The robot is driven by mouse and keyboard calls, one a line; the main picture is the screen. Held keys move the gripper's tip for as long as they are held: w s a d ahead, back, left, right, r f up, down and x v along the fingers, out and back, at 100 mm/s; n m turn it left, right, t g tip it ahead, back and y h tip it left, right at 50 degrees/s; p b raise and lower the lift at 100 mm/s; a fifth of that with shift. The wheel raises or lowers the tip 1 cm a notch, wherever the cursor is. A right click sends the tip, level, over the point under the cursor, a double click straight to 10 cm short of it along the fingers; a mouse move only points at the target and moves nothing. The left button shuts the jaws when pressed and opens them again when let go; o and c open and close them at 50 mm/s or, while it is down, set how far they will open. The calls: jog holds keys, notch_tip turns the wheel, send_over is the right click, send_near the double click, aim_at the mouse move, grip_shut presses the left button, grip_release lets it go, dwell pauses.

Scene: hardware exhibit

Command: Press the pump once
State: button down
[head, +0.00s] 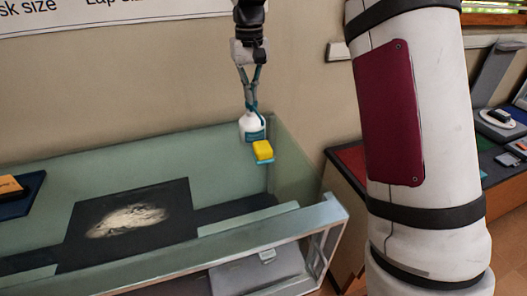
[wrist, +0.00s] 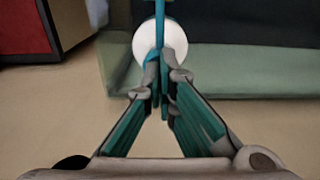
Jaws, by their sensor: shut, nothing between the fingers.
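A yellow block (head: 263,149) sits on a teal piece just in front of the bottle. A dark picture panel (head: 130,222) lies left in the case. The case's raised front rail (head: 250,238) and a red-topped cabinet (head: 352,160) stand nearby.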

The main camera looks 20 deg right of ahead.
jog(key=shift+r, duration=1.6)
jog(key=shift+r, duration=0.15)
jog(key=shift+r, duration=2.9)
jog(key=s+r+t, duration=0.1)
jog(key=s+r, duration=0.1)
jog(key=s, duration=0.6)
jog(key=s+r+t, duration=0.2)
jog(key=s+r, duration=0.1)
jog(key=s, duration=0.5)
jog(key=s+f+t, duration=0.1)
jog(key=s+f, duration=0.3)
jog(key=s, duration=0.5)
jog(key=s+f+t, duration=0.1)
jog(key=s+f, duration=0.4)
jog(key=s, duration=0.4)
jog(key=shift+s+t, duration=0.15)
jog(key=shift+t, duration=0.15)
